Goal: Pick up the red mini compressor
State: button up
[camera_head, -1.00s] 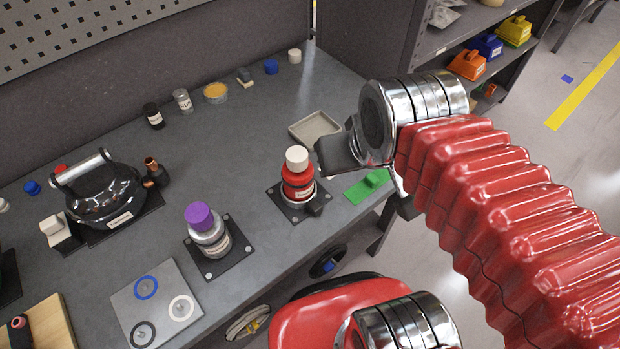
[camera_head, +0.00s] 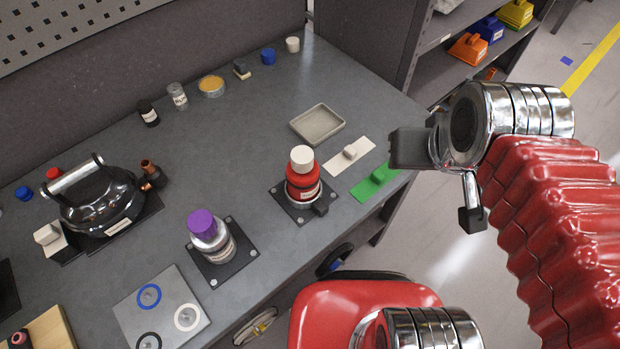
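The red mini compressor (camera_head: 303,186) is a short red cylinder with a white cap and a pale label. It stands upright on a black square pallet (camera_head: 283,205) with bolts at its corners, near the bench's front edge. My gripper (camera_head: 440,185) is to its right, past the bench edge, and clearly apart from it. Its two dark fingers are spread, with nothing between them. Beside the compressor is a silver cylinder with a purple cap (camera_head: 203,225) on a similar pallet.
A black round unit with a silver handle (camera_head: 100,195) is at left. Small jars line the back. A shelf (camera_head: 450,70) stands at upper right.

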aim_at(301, 187)
jog(key=k, duration=1.65)
jog(key=u, duration=1.2)
jog(key=i, duration=1)
jog(key=z, duration=0.1)
